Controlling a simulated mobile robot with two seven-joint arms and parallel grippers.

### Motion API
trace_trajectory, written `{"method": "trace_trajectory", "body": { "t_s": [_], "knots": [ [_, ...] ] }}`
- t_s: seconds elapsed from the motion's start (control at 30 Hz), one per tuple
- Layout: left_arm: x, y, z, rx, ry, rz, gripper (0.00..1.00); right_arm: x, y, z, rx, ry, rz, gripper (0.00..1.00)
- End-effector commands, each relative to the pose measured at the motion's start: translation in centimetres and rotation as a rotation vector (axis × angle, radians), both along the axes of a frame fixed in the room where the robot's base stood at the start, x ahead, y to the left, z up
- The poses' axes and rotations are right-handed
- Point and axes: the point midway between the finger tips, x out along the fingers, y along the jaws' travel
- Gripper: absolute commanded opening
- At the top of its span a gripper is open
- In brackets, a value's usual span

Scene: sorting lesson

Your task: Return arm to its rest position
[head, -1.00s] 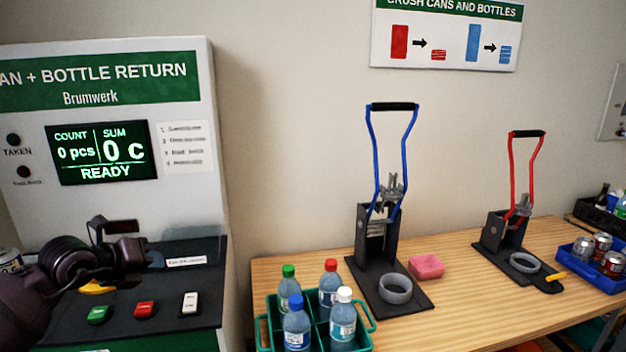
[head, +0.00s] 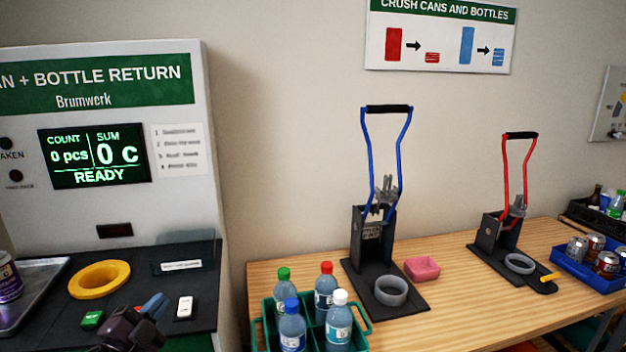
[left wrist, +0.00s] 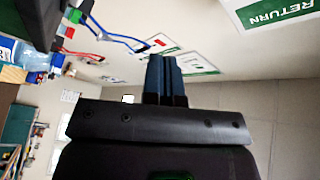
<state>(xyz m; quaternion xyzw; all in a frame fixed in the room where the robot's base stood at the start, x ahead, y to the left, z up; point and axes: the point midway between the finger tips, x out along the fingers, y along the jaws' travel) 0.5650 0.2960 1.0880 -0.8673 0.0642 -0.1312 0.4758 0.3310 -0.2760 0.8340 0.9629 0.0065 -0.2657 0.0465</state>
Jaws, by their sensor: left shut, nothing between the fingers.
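My left gripper (head: 153,306) shows low in the head view, over the front of the return machine's dark counter (head: 215,262). Its blue fingers also show in the left wrist view (left wrist: 165,78), pressed together with nothing between them. The rest of the left arm is mostly below the frame. My right gripper is in neither view.
A yellow ring (head: 77,288), a green button (head: 92,319) and a white switch (head: 184,307) sit on the counter. To the right, a green crate (head: 260,322) of bottles stands before the blue-handled crusher (head: 371,236). The red-handled crusher (head: 498,236) stands farther right.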

Motion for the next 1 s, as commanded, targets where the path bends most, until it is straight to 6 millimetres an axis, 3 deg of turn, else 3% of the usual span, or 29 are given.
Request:
{"method": "trace_trajectory", "body": {
  "t_s": [0.03,0.17,0.3,0.5,0.6,0.73,1.0],
  "knots": [
    [-1.1,0.2,-2.4,-0.082,0.074,0.036,0.00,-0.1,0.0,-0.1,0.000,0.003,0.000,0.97],
    [-4.4,0.5,-8.7,-0.299,0.280,0.123,0.00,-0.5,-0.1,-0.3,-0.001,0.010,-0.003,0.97],
    [-9.7,-0.3,-15.4,-0.552,0.503,0.204,0.00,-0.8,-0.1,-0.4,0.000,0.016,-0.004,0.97],
    [-17.3,-1.8,-21.6,-0.791,0.670,0.305,0.00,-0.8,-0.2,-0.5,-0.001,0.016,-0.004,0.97],
    [-20.3,-2.1,-23.6,-0.832,0.714,0.356,0.00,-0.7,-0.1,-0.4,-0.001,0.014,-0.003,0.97],
    [-22.8,-2.2,-25.1,-0.855,0.752,0.394,0.00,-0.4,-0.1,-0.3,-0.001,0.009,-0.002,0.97],
    [-23.8,-2.0,-25.6,-0.852,0.767,0.408,0.00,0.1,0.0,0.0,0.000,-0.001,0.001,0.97]
  ]
}}
